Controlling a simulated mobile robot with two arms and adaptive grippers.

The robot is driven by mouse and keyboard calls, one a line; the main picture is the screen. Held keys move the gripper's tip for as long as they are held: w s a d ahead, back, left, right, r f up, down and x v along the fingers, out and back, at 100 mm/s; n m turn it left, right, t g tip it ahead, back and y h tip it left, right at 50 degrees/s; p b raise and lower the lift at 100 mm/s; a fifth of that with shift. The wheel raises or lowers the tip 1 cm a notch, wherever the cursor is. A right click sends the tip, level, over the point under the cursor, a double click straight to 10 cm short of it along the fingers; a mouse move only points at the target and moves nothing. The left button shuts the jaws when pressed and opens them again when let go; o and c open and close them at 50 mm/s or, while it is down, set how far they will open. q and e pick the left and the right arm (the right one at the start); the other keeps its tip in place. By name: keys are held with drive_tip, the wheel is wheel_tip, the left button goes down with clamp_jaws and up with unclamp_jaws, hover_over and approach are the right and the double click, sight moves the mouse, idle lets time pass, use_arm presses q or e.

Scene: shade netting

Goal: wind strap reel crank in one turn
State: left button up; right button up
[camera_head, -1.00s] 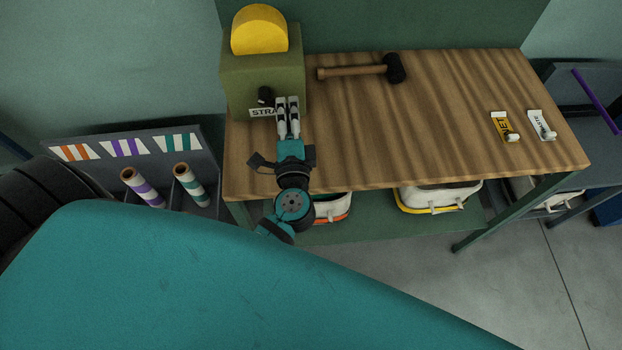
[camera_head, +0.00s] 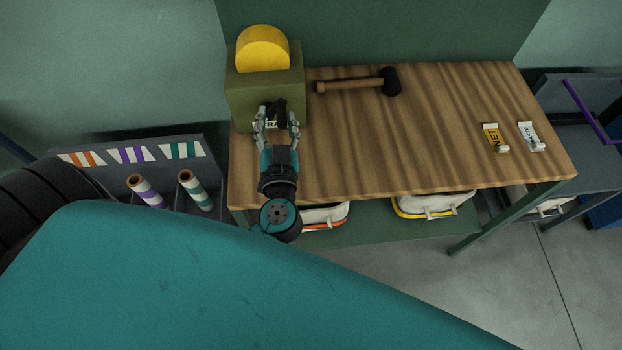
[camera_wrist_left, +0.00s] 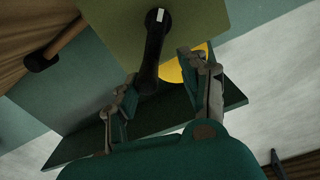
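The strap reel is an olive box (camera_head: 240,100) with a yellow drum (camera_head: 263,50) on top, at the back left of the workbench. Its black crank (camera_head: 277,107) is on the front face, by a partly hidden white label. In the left wrist view the crank (camera_wrist_left: 152,55) has a white mark at its upper end and extends down between my fingers. My left gripper (camera_head: 277,117) is open in front of the box, one finger on each side of the crank. Gaps show between the fingers and the crank in the wrist view. My right gripper is not in view.
A mallet (camera_head: 350,86) lies right of the reel on the wooden bench (camera_head: 420,130). Striped rolls (camera_head: 147,190) stand in a left rack. The bench middle is clear.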

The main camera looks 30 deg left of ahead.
use_arm(q)
drive_tip(key=b+v, duration=0.6)
drive_tip(key=v, duration=1)
drive_tip(key=d+f+m+g+h+p, duration=0.1)
drive_tip(key=d+f+m+g+h, duration=0.1)
drive_tip(key=f, duration=1)
drive_tip(key=d+f+m+g+h, duration=0.2)
drive_tip(key=d+f+m+h, duration=0.1)
drive_tip(key=f, duration=0.8)
drive_tip(key=shift+w+d+f+m+h+p, duration=0.25)
drive_tip(key=shift+d+f+m+h+p, duration=0.15)
drive_tip(key=shift+m+h, duration=0.3)
